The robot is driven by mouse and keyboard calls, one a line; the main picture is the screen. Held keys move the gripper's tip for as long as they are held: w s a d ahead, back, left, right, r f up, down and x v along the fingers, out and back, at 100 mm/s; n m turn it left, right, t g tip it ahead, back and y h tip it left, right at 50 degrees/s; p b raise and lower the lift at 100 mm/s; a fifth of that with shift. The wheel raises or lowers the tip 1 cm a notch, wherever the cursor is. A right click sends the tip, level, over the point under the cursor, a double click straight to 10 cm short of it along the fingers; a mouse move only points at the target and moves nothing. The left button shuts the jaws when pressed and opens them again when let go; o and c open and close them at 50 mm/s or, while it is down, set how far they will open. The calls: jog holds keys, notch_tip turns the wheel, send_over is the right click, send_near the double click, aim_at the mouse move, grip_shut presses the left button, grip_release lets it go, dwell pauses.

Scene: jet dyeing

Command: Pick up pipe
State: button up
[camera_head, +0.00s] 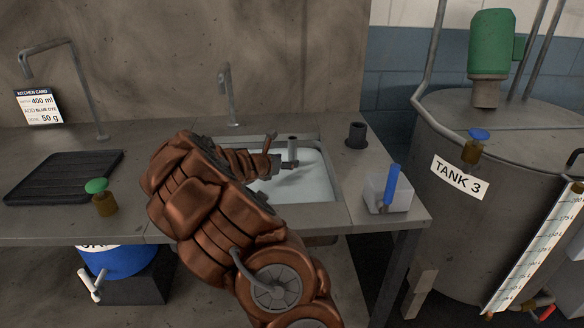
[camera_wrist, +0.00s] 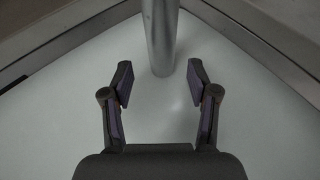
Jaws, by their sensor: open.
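The pipe (camera_head: 292,148) is a grey metal cylinder standing upright in the white-bottomed sink (camera_head: 335,178), by my gripper (camera_head: 282,160). In the wrist view the pipe (camera_wrist: 160,35) rises near the sink's far corner. My gripper (camera_wrist: 160,72) is open there, one finger on each side of the pipe's line. The pipe's lower end is at or just beyond the fingertips, and nothing is gripped. My arm hides the left part of the sink in the head view.
A tap (camera_head: 228,95) stands behind the sink. A black ribbed tray (camera_head: 62,178) and a green-topped valve (camera_head: 104,202) are left. Tank 3 (camera_head: 440,215) stands right.

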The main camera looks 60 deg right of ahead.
jog(key=x, duration=0.3)
jog(key=shift+s+f, duration=0.1)
jog(key=shift+s, duration=0.1)
jog(key=shift+x, duration=0.8)
jog(key=shift+w, duration=0.1)
jog(key=shift+c, duration=0.3)
grip_shut()
